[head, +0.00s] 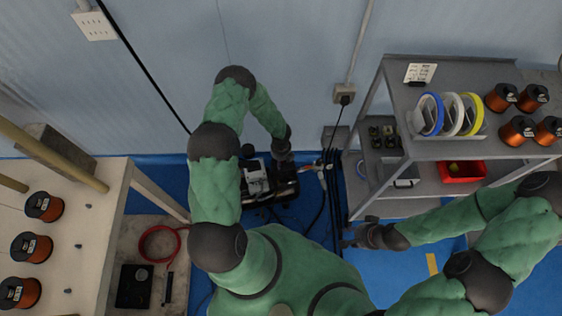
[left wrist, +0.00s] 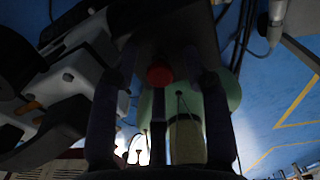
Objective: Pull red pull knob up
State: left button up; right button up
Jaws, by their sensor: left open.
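The red pull knob (left wrist: 160,75) shows in the left wrist view as a small round red spot, just below a dark part of the machine. My left gripper (left wrist: 160,88) is open, with one dark finger on each side of the knob in that view. I cannot tell whether either finger touches it. In the head view my left gripper (head: 283,152) is over the back of a black and white machine (head: 256,180), and I cannot make out the knob there. My right gripper (head: 358,235) hangs apart, left of the shelf's foot; its finger opening is unclear.
A grey shelf (head: 455,150) at right holds copper spools (head: 518,130), tape rolls (head: 452,113) and a red bin (head: 462,171). A pale table (head: 85,225) with more spools stands at left. Dark cables (head: 320,205) run between machine and shelf. The wall is close behind.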

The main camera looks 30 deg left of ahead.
pick_arm(q)
grip_shut()
jog(key=shift+r+p, duration=0.3)
jog(key=shift+r, duration=0.15)
dwell(0.4)
grip_release()
jog(key=shift+r+p, duration=2.1)
jog(key=shift+r, duration=1)
jog(key=shift+f, duration=0.1)
